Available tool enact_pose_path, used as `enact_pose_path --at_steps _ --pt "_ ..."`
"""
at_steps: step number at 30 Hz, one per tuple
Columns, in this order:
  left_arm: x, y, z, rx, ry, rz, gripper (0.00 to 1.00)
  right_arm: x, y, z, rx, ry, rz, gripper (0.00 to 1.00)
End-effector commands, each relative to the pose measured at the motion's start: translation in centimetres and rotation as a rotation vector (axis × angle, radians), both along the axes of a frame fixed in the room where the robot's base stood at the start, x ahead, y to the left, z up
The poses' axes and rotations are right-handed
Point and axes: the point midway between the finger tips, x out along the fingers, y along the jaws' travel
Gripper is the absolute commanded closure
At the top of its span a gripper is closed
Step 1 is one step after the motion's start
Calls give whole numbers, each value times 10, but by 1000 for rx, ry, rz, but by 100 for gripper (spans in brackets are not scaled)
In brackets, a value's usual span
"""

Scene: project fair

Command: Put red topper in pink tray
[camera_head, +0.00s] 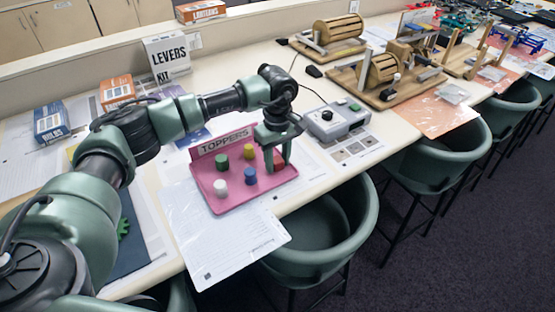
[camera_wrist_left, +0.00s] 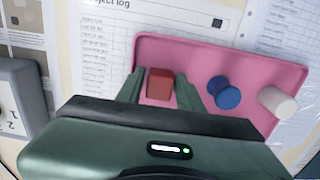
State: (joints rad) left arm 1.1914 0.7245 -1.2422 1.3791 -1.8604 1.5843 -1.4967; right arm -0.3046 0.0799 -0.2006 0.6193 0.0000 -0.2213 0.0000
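The pink tray (camera_head: 236,201), with a "TOPPERS" sign at its back, lies on the table; it also shows in the wrist view (camera_wrist_left: 240,66). The red topper (camera_wrist_left: 160,84) is over the tray's floor near one end and shows partly between my fingers in the head view (camera_head: 278,161). My left gripper (camera_head: 277,165) points down there. In the wrist view its fingers (camera_wrist_left: 159,80) stand on both sides of the red topper, with a narrow pink gap on each side. My right gripper is not in view.
Blue (camera_head: 250,176), white (camera_head: 220,188), green (camera_head: 222,162) and yellow (camera_head: 249,152) toppers stand in the tray. A grey control box (camera_head: 336,119) is right of it. Paper sheets lie around it. A chair (camera_head: 325,240) stands at the table's front edge.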

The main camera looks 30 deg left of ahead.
Motion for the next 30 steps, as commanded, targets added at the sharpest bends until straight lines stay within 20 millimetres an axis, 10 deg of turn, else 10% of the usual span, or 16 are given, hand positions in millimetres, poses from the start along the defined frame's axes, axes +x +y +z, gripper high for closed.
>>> enact_pose_path --at_steps 13,30 --pt "2 0 12 -1 -5 0 63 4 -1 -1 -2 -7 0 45" --pt "1 0 115 -1 -2 0 63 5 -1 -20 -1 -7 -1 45"
